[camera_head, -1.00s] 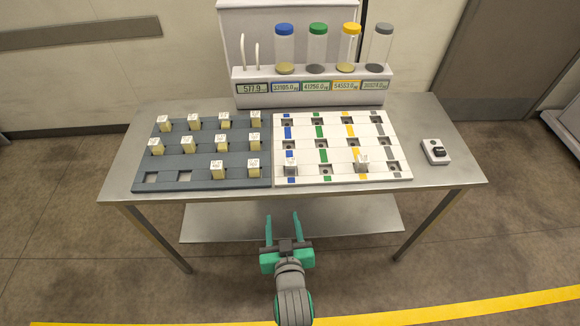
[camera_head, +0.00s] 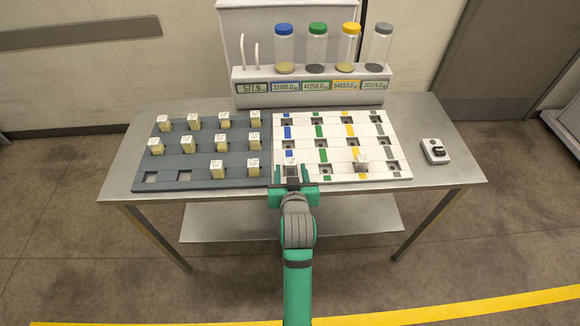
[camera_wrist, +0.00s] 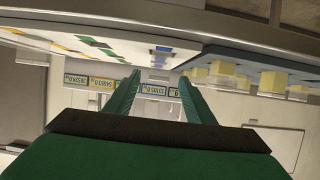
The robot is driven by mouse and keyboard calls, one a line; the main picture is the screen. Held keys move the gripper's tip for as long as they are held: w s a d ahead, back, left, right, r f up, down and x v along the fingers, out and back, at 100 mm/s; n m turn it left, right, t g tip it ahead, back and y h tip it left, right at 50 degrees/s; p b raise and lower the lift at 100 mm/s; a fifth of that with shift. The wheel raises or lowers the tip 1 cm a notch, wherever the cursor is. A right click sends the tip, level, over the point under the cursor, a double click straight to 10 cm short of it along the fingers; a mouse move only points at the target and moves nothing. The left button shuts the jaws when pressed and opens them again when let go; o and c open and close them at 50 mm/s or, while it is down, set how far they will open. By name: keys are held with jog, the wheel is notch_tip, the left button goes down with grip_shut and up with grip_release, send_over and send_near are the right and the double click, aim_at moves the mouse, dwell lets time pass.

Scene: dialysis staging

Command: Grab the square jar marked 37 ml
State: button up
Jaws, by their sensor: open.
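Several small square jars with white tops stand on two boards; their printed labels are too small to read, so I cannot tell which one is marked 37 ml. One square jar (camera_head: 290,160) stands in the front-left of the white board (camera_head: 330,177). My gripper (camera_head: 291,170) is open at that jar, its two fingers on either side of it in the head view; contact cannot be told. In the wrist view, the jar (camera_wrist: 160,56) shows pale beyond the open fingertips (camera_wrist: 159,78). Another square jar (camera_head: 362,161) stands further right on the white board.
A grey-blue board (camera_head: 205,172) with several yellowish jars lies to the left, close by. Behind stands a rack (camera_head: 310,74) with tall colour-capped tubes and small displays. A small device (camera_head: 435,151) sits on the metal table (camera_head: 440,176) at right, with bare tabletop around it.

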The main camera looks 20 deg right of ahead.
aim_at(290, 167)
jog(key=shift+w+d+f, duration=0.15)
jog(key=shift+w+f, duration=0.1)
jog(key=shift+w, duration=0.35)
jog(key=x, duration=0.4)
jog(key=shift+s+d+f, duration=0.1)
jog(key=shift+d, duration=0.15)
jog(key=shift+a, duration=0.1)
jog(key=shift+a, duration=0.15)
jog(key=c, duration=1.2)
